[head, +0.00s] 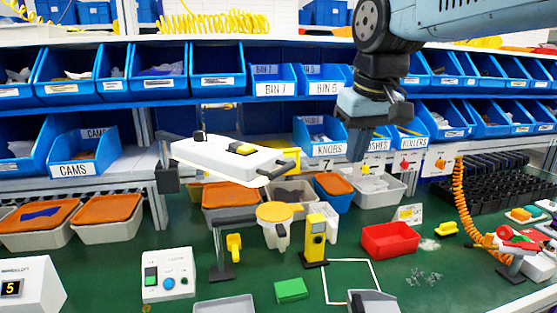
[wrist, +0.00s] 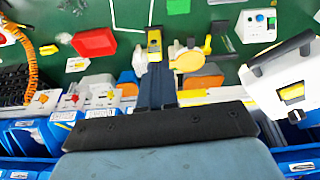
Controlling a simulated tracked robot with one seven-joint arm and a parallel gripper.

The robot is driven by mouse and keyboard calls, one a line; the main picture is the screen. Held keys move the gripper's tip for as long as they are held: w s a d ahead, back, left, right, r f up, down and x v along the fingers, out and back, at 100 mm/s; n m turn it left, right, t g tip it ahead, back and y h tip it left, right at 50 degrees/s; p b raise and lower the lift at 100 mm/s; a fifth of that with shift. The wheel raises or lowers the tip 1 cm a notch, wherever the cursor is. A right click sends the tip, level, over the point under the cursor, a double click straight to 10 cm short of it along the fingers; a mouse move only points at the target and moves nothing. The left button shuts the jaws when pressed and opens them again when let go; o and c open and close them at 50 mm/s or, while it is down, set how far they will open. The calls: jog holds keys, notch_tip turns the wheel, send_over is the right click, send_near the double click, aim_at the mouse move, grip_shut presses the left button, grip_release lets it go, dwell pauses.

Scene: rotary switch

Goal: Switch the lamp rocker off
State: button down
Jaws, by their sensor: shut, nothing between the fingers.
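The lamp (head: 215,160) has a long white head with dark ends, standing above the bench at left of centre. A yellow rocker (head: 240,148) in a dark frame sits on its top, with a small black knob (head: 199,137) to its left. In the wrist view the lamp head (wrist: 272,82) is at the right edge, with the yellow rocker (wrist: 292,92) facing the camera. Which way the rocker is tipped I cannot tell. My gripper (head: 357,155) points down, shut and empty, to the right of the lamp and apart from it. Its fingers also show in the wrist view (wrist: 155,82).
Rows of blue bins (head: 215,78) line the shelves behind. Below my gripper, the green bench holds a yellow upright device (head: 315,240), a red tray (head: 390,240), a yellow-topped container (head: 275,213) and a white button box (head: 167,275). Space between gripper and lamp looks open.

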jog(key=s+d+f+m+t, duration=0.2)
jog(key=s+d+f+m, duration=0.1)
jog(key=s+d+f, duration=0.4)
notch_tip(320, 180, down, 3)
jog(key=d, duration=0.2)
jog(key=shift+d+h, duration=0.3)
jog(key=shift+h, duration=0.1)
jog(key=shift+r, duration=0.2)
notch_tip(320, 180, up, 26)
jog(key=n+g+y, duration=0.1)
jog(key=n+g, duration=0.3)
jog(key=n, duration=2.4)
send_over(240, 143)
jog(key=s+d, duration=0.1)
jog(key=d, duration=0.1)
jog(key=shift+s+a, duration=0.1)
jog(key=shift+s, duration=0.1)
jog(key=shift+f, duration=0.1)
jog(key=f, duration=0.4)
jog(key=a+f, duration=0.1)
jog(key=f, duration=0.4)
jog(key=w+f, duration=0.1)
jog(key=f, duration=0.3)
jog(key=shift+a+f, duration=0.25)
jog(key=shift+f, duration=0.1)
